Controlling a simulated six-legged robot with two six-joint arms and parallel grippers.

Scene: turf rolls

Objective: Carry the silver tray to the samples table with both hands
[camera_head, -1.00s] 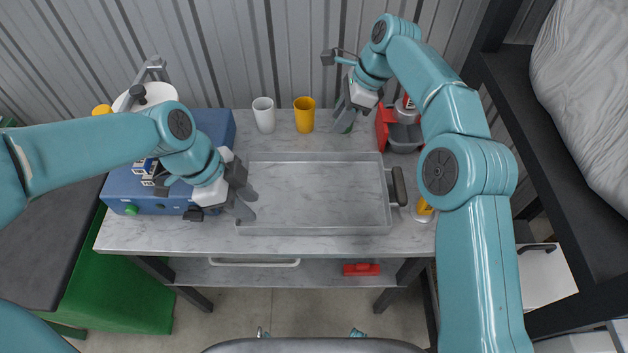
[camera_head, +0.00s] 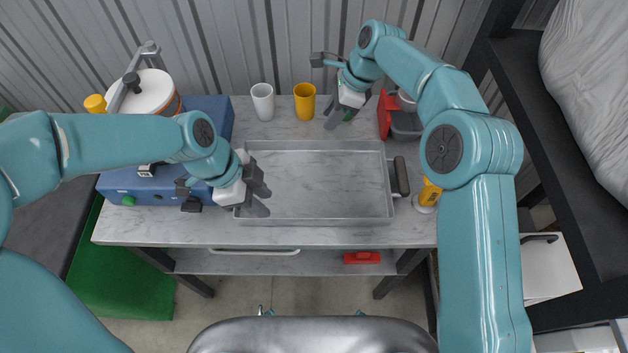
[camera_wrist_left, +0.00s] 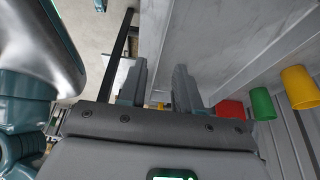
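The silver tray (camera_head: 318,222) lies flat on the marble-topped table, a shallow rectangle that looks empty. Its dark right handle (camera_head: 401,176) is in plain view. My left gripper (camera_head: 262,195) is over the tray's left end and hides the handle area there; I cannot tell whether it touches. My right gripper (camera_head: 336,118) is behind the tray's back edge, away from the right handle. Whether its fingers are open is unclear. I cannot tell which table is the samples table.
A white cup (camera_head: 262,101), a yellow cup (camera_head: 304,101) and a partly hidden green cup (camera_wrist_left: 262,104) stand behind the tray. A blue box (camera_head: 150,198) with a pot (camera_head: 155,92) is left. A red bin (camera_head: 386,115) and an orange-yellow item (camera_head: 430,192) are right.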

